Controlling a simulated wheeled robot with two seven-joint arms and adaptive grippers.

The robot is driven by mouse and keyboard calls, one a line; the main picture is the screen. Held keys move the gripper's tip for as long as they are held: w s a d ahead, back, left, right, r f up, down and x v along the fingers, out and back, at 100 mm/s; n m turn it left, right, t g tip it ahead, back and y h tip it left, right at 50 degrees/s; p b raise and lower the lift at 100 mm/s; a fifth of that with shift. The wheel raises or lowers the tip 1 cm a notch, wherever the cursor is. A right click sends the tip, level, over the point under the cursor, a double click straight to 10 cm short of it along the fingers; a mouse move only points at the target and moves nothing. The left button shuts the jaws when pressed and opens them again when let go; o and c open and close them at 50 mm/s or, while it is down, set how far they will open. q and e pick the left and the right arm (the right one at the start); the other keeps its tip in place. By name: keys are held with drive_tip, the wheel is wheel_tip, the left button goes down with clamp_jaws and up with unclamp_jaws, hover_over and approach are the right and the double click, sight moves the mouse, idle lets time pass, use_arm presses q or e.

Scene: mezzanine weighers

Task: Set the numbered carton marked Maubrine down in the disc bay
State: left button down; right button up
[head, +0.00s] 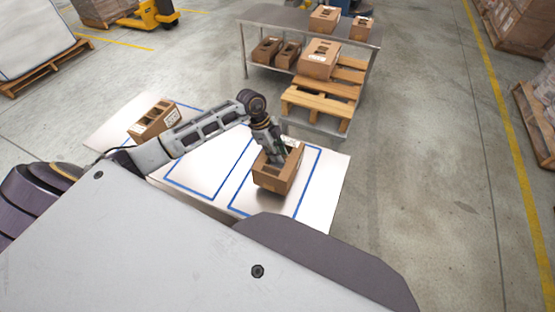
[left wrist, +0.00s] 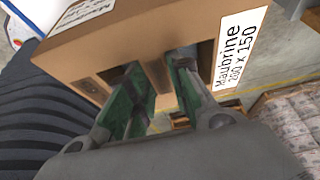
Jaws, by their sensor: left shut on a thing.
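The Maubrine carton (head: 272,181) is a brown box with a white label, which reads "Maubrine 200 x 150" in the left wrist view (left wrist: 237,45). My left gripper (head: 273,156) is shut on it from above, its green-lined fingers (left wrist: 155,92) at slots in the carton. In the head view the carton is over the right-hand blue-outlined bay (head: 307,182) of the pale table. I cannot tell whether it touches the table. No disc mark shows, so I cannot tell which bay is the disc bay. My right gripper is not in view.
Another carton (head: 153,119) stands at the table's left end. The middle blue-outlined bay (head: 208,178) looks empty, partly under my arm. Beyond the table, a wooden pallet (head: 322,97) bears a carton (head: 319,60), and a metal bench (head: 283,30) holds several more.

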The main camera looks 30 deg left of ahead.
use_arm(q)
drive_tip(key=shift+f, duration=0.2)
wheel_tip(320, 180, down, 3)
drive_tip(key=shift+r, duration=0.2)
drive_tip(key=shift+f, duration=0.4)
drive_tip(key=c, duration=1.4)
unclamp_jaws()
drive_tip(key=shift+o, duration=0.5)
drive_tip(key=shift+v, duration=0.75)
drive_tip(key=v, duration=0.9)
drive_tip(key=shift+a+r, duration=0.2)
drive_tip(key=shift+r, duration=0.55)
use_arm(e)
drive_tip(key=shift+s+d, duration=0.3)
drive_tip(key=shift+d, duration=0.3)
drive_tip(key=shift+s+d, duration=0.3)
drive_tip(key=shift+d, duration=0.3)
